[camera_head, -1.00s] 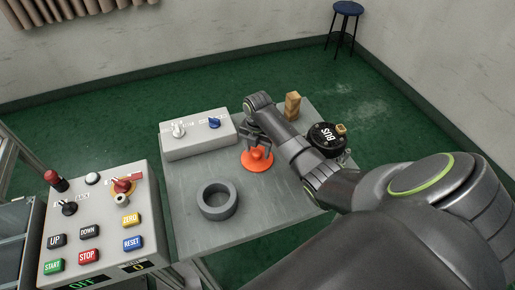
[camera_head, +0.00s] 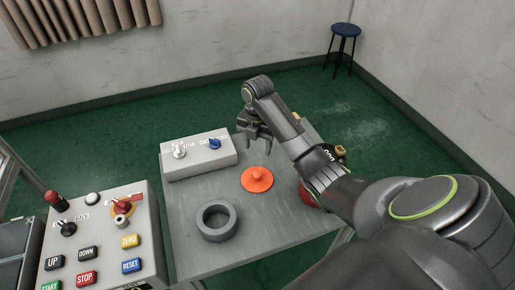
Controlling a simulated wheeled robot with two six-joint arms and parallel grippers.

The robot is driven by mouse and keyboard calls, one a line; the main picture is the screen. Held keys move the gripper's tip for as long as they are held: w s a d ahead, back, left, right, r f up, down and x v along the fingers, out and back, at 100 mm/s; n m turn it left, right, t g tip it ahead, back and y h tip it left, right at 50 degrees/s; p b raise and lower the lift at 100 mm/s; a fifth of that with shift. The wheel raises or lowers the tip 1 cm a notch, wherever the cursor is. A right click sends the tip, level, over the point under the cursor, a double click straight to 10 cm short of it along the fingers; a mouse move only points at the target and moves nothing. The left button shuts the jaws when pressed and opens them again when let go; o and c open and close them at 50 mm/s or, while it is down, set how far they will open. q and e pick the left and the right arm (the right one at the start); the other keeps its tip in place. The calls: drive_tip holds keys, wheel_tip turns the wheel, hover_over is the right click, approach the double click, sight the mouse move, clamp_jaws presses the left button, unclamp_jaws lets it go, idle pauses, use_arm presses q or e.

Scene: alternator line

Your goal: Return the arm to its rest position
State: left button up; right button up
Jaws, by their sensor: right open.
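My right arm reaches in from the lower right over the grey table (camera_head: 185,215). Its gripper (camera_head: 257,138) is open and empty, raised above the table near the right end of the grey switch box. An orange disc with a knob (camera_head: 257,179) lies on the table below the gripper, apart from it. My left gripper does not show.
A grey ring (camera_head: 216,220) lies at the table's front. A switch box (camera_head: 198,156) with a white and a blue knob stands at the back left. A control panel (camera_head: 75,266) stands at left. My arm partly hides a black round part (camera_head: 330,153) at right. A blue stool (camera_head: 345,31) stands far back.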

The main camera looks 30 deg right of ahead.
drive_tip(key=shift+r, duration=0.1)
idle(0.5)
drive_tip(key=s+a+f+m, duration=0.1)
drive_tip(key=s+f+m, duration=0.2)
drive_tip(key=s+m, duration=0.1)
drive_tip(key=s+a+f+m+t, duration=0.1)
drive_tip(key=s+f+m, duration=0.2)
drive_tip(key=s, duration=0.4)
drive_tip(key=s+f+m, duration=0.4)
drive_tip(key=s, duration=0.1)
drive_tip(key=shift+s+a+f+m+t+h, duration=0.1)
drive_tip(key=shift+s+a+m+t+h, duration=0.05)
drive_tip(key=shift+a+m+t+h, duration=0.2)
drive_tip(key=s+m, duration=0.4)
drive_tip(key=s, duration=0.1)
drive_tip(key=s+a+m+t, duration=0.1)
drive_tip(key=s+m, duration=0.1)
drive_tip(key=s, duration=0.1)
drive_tip(key=shift+s, duration=0.15)
drive_tip(key=s+r+m+t+h, duration=0.1)
drive_tip(key=s+r+m, duration=0.3)
drive_tip(key=s+m, duration=0.4)
wheel_tip(320, 180, down, 25)
drive_tip(key=d+g, duration=0.1)
drive_tip(key=d, duration=0.1)
drive_tip(key=s+a+f+g+b, duration=0.1)
drive_tip(key=s+f, duration=1.4)
drive_tip(key=f, duration=0.2)
drive_tip(key=shift+a+n+y, duration=0.35)
drive_tip(key=shift+a, duration=0.05)
